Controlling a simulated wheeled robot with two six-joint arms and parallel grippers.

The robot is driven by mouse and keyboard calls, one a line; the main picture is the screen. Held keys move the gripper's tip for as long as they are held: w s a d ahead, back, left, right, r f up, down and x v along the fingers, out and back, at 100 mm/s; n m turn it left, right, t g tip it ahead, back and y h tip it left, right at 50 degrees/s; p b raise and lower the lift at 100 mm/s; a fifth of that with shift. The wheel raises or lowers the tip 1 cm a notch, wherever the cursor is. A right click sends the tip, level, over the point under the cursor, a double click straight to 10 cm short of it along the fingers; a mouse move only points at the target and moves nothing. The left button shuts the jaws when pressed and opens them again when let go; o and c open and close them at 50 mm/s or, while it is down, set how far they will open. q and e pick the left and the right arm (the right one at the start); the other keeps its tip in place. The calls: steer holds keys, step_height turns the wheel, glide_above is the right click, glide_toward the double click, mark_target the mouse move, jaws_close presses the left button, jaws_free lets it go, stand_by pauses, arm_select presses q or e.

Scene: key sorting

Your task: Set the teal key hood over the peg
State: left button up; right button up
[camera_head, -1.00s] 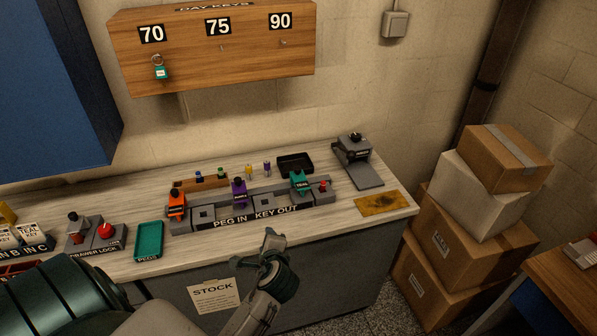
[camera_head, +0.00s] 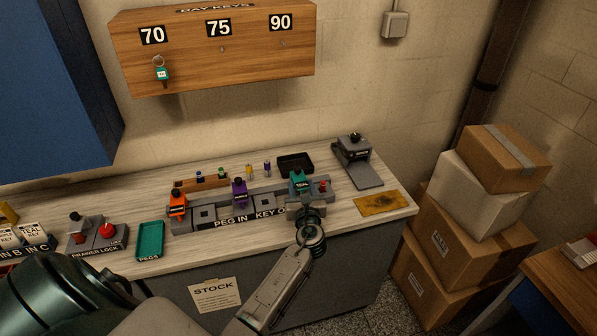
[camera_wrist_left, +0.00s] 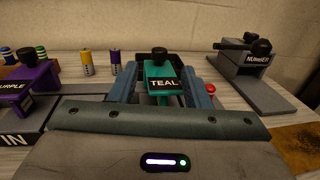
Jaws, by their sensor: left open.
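The teal key hood (camera_head: 298,181), labelled TEAL with a black knob, stands at the right end of the grey PEG IN / KEY OUT rail (camera_head: 222,221). My left gripper (camera_head: 302,197) is at the front of the rail, right at the hood. In the left wrist view the hood (camera_wrist_left: 162,82) shows between the two open fingers; I cannot tell whether they touch it. Any peg under the hood is hidden. A yellow peg (camera_wrist_left: 87,63) and a purple peg (camera_wrist_left: 115,62) stand behind the rail. My right gripper is not in view.
A purple hood (camera_head: 239,191) and an orange hood (camera_head: 177,203) stand along the rail. A red button (camera_head: 323,186) is close right of the teal hood. A black tray (camera_head: 295,163) is behind, a grey number device (camera_head: 356,160) at right, a teal PEGS tray (camera_head: 150,241) at left.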

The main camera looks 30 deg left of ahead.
mark_target(298, 170)
arm_select(q)
steer(key=p+x, duration=0.1)
steer(key=x, duration=0.6)
jaws_close()
